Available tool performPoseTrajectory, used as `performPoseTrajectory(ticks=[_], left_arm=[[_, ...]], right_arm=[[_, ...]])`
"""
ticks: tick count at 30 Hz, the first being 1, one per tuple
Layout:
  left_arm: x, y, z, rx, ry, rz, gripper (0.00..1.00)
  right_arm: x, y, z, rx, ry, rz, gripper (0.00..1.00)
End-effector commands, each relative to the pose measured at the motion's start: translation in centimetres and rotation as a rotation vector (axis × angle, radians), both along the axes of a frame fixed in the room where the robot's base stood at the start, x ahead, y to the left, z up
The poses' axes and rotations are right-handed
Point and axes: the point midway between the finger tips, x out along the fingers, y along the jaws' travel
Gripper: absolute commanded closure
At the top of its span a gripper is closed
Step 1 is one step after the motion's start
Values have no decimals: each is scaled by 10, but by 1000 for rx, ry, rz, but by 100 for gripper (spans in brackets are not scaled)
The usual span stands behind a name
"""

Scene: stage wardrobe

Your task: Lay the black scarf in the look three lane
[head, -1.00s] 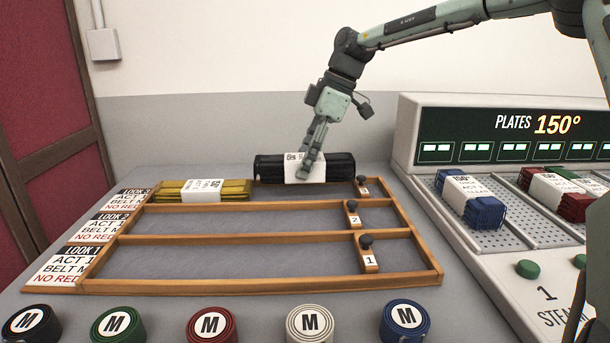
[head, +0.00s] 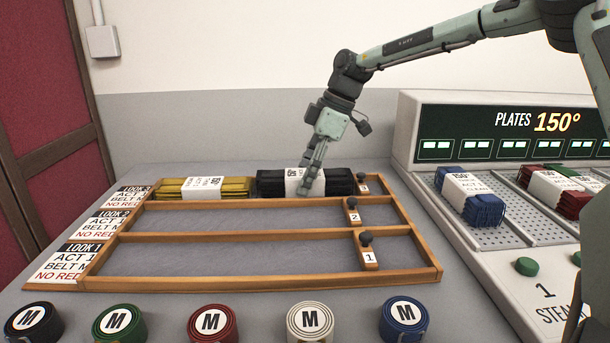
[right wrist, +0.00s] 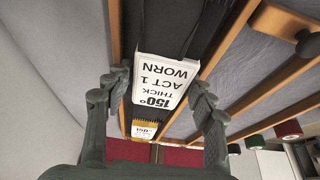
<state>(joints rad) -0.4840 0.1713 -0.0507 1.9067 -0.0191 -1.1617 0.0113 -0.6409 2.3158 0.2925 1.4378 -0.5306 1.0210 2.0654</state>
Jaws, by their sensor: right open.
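The folded black scarf (head: 335,182) with a white paper band lies in the look three lane, the back lane of the wooden rack (head: 260,281). The yellow folded scarf (head: 235,189) lies in the same lane to its left. My right gripper (head: 308,190) is at the black scarf's band. In the right wrist view the open fingers (right wrist: 158,100) stand on either side of the band, and the black scarf (right wrist: 165,30) shows beyond it. Contact between fingers and scarf cannot be told. My left gripper is not in view.
The two front lanes are empty. Numbered pegs, such as peg 1 (head: 367,250), stand at the lanes' right ends. Several rolled belts, including a blue one (head: 404,320), line the front. The steam plate unit (head: 500,235) with folded scarves stands at right.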

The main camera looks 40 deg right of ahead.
Motion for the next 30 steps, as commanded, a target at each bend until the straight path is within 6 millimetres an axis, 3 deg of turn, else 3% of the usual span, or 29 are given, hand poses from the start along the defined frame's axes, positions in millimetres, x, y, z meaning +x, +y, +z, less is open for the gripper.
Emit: performPoseTrajectory(ticks=[5,21,30], left_arm=[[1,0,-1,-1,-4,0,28],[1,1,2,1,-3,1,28],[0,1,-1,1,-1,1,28]], right_arm=[[0,-2,8,-1,-3,-1,45],[-21,-35,101,0,-2,-2,45],[-24,-39,113,0,0,0,45]])
